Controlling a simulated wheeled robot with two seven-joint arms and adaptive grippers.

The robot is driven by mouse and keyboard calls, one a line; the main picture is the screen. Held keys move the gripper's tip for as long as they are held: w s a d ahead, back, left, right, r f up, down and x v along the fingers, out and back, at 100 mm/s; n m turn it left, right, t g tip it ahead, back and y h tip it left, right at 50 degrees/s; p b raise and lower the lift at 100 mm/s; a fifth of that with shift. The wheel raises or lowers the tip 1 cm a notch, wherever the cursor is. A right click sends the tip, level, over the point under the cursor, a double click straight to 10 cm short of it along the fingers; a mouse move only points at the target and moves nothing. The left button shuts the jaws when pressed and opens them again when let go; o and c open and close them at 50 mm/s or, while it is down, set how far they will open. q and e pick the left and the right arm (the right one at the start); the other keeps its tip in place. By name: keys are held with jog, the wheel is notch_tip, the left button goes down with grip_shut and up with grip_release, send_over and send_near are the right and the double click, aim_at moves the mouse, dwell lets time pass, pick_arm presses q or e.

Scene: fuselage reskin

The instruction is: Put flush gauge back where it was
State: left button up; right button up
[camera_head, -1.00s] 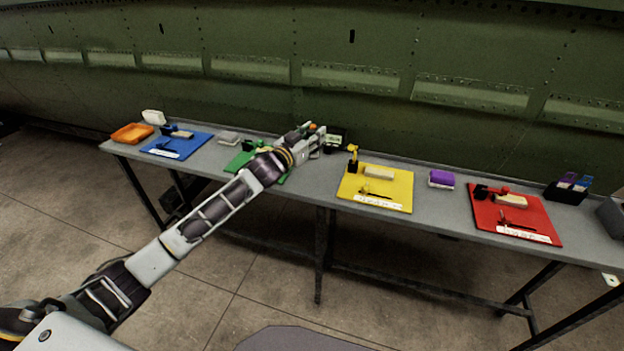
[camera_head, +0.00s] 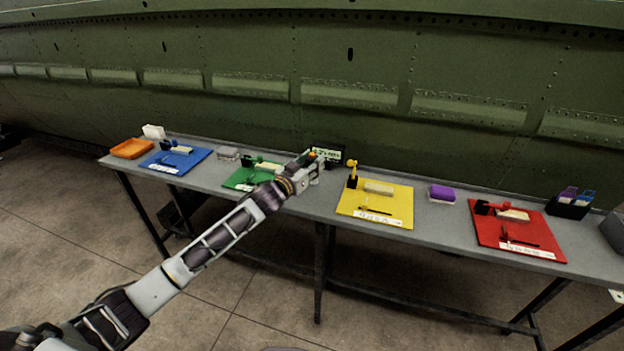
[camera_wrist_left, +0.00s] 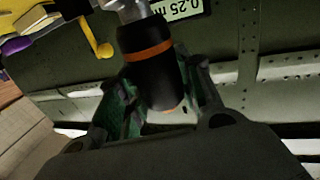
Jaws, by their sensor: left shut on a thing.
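My left gripper (camera_head: 312,162) is shut on a black cylinder with an orange band (camera_wrist_left: 147,58), which I take to be the flush gauge. The wrist view shows the cylinder between the fingers, with a grey metal part at its upper end. In the head view only an orange spot of it shows at the gripper. A pale plate reading 0.25 (camera_wrist_left: 183,8) shows behind it; in the head view a black-framed plate (camera_head: 328,154) is beside the gripper. The gripper is over the workbench (camera_head: 318,205), between the green mat (camera_head: 236,181) and yellow mat (camera_head: 348,207). My right gripper is out of view.
A blue mat (camera_head: 193,165) and orange tray (camera_head: 132,148) are at the left. A purple-topped block (camera_head: 442,193), a red mat (camera_head: 545,235) and a dark holder (camera_head: 568,209) are at the right. The green fuselage wall (camera_head: 240,50) rises behind the bench.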

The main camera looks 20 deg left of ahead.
pick_arm(q)
jog(key=shift+f, duration=0.2)
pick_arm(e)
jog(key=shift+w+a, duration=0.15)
pick_arm(q)
jog(key=shift+f, duration=0.65)
notch_tip(320, 180, down, 3)
jog(key=shift+b, duration=0.3)
jog(key=shift+f, duration=0.35)
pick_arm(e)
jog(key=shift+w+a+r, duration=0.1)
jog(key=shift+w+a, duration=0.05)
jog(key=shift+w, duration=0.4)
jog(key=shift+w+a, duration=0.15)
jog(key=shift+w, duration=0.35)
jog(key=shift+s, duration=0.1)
